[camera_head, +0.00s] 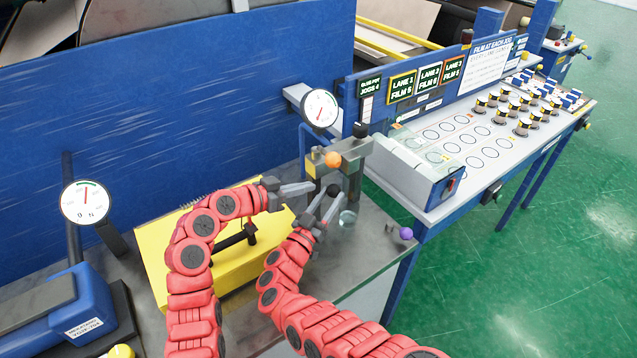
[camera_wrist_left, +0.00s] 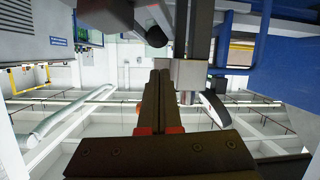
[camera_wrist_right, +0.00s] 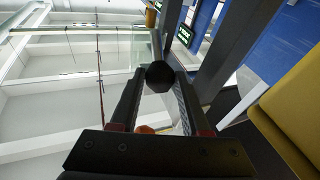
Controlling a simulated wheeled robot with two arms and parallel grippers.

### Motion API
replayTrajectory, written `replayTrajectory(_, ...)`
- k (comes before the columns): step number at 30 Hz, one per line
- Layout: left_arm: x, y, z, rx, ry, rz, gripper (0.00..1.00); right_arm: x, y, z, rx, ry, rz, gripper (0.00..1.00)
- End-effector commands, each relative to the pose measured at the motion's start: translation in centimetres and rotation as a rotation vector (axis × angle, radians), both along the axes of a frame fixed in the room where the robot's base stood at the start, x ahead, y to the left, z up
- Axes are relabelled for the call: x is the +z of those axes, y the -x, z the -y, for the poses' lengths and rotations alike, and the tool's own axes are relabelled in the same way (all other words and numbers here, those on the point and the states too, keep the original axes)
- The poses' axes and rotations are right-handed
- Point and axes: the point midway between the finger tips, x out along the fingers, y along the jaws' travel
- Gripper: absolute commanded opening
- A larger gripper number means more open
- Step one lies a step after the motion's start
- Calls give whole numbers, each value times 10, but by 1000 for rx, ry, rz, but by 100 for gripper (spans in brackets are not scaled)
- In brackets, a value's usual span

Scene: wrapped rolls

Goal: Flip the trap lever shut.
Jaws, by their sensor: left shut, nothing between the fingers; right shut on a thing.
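A grey metal fixture (camera_head: 350,160) stands at the right end of the bench, with an orange ball knob (camera_head: 333,159) on its front. A black ball knob (camera_head: 333,190) sits just below it, probably on the trap lever, whose shaft is mostly hidden. My right gripper (camera_head: 329,208) is shut on the black knob; in the right wrist view the knob (camera_wrist_right: 160,76) sits between the fingertips. My left gripper (camera_head: 308,187) is shut and empty, just left of the knob. The left wrist view shows its fingers together, with a black ball (camera_wrist_left: 156,36) beyond them.
A yellow block (camera_head: 160,250) lies under my arms. A clear glass-like piece (camera_head: 347,218) and a purple ball knob (camera_head: 406,233) are right of my right gripper. Dial gauges (camera_head: 320,108) stand behind. A white table (camera_head: 480,150) with several rolls is at the right.

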Motion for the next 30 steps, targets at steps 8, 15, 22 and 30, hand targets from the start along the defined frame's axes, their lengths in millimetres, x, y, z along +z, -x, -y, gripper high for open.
replayTrajectory(8,-16,-28,39,-5,1,-5,0,0,0,-1,1,1,1,0)
replayTrajectory(15,-25,-49,63,-2,1,0,0,0,0,-1,1,0,1,0)
replayTrajectory(22,-28,-55,68,2,1,1,0,0,0,-1,1,-1,0,0)
replayTrajectory(30,-29,-54,67,3,2,2,0,0,0,-1,1,0,0,0)
